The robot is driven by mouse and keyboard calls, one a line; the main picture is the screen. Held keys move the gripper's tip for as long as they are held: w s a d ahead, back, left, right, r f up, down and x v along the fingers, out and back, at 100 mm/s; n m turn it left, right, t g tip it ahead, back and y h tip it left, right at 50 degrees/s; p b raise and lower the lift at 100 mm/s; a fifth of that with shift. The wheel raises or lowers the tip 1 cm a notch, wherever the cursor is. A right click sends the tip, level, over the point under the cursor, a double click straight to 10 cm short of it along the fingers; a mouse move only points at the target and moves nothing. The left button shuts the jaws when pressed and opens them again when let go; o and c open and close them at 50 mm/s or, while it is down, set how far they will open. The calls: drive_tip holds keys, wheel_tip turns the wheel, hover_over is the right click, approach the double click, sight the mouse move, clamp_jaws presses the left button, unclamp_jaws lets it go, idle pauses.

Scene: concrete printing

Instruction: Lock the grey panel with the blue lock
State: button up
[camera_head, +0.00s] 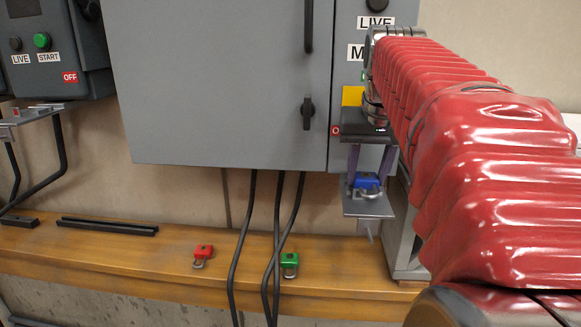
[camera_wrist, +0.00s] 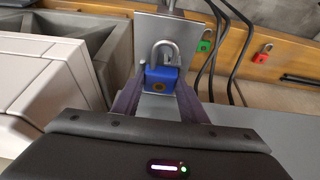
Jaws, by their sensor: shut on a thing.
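My gripper (camera_head: 368,178) points down at the lower right of the grey panel (camera_head: 220,85), with its purple fingers on both sides of the blue lock (camera_head: 367,181). In the wrist view the blue lock (camera_wrist: 163,79) is held between the fingers, its body toward the gripper and its metal shackle pointing away. A small metal plate (camera_head: 368,207) lies right at the lock, below the panel's level. In the wrist view the plate (camera_wrist: 185,32) is behind the shackle. I cannot tell whether the shackle passes through it.
A wooden shelf (camera_head: 130,265) runs below the panel, with a red lock (camera_head: 203,251) and a green lock (camera_head: 289,261) lying on it. Black cables (camera_head: 277,225) hang from the panel. A dark control box (camera_head: 55,45) is at the left. A black handle (camera_head: 307,112) is on the panel.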

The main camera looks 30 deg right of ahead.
drive_tip(key=shift+f, duration=0.4)
drive_tip(key=o, duration=1.3)
drive_tip(key=shift+f, duration=0.1)
drive_tip(key=v, duration=1.4)
